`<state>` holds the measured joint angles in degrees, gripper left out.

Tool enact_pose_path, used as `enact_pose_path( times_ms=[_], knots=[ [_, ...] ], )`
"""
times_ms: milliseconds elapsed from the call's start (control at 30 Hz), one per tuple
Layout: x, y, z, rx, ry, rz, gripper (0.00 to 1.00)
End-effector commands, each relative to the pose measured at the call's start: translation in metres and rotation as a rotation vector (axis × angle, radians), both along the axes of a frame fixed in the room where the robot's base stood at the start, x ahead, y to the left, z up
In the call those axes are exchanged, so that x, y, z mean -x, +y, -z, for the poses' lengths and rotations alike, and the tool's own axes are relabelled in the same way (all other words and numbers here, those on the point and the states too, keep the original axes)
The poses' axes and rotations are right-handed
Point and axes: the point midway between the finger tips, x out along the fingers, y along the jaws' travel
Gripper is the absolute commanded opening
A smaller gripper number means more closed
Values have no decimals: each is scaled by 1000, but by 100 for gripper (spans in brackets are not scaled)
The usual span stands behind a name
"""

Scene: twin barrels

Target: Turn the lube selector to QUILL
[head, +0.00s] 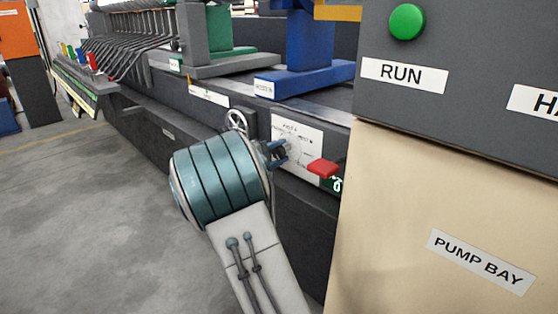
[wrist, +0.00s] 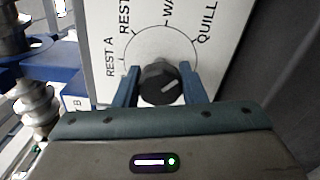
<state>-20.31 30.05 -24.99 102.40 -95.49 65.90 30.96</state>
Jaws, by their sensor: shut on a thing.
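The lube selector is a dark round knob (wrist: 158,84) with a white mark, on a white plate (head: 312,135). The mark lies on the knob's right side and slants rightward and slightly up. In the wrist view the plate reads REST A, REST, a partly cut WA label and QUILL (wrist: 207,22) around an arc, with QUILL at the upper right. My gripper (wrist: 158,82) is shut on the knob, one blue finger on each side. In the head view my gripper (head: 277,152) reaches the plate's left part, and the knob is hard to make out there.
A red handle (head: 323,168) sticks out just right of the plate. The beige PUMP BAY cabinet (head: 440,220) and the grey RUN panel (head: 450,110) fill the right side. Open floor (head: 90,220) lies at left.

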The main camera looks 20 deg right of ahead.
Motion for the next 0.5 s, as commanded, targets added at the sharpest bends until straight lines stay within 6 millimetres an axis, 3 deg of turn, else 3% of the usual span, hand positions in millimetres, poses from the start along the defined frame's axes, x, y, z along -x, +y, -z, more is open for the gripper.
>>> enact_pose_path(
  times_ms=[500],
  knots=[
    [0, 0, 1, -16, -38, 0, 15]
  ],
)
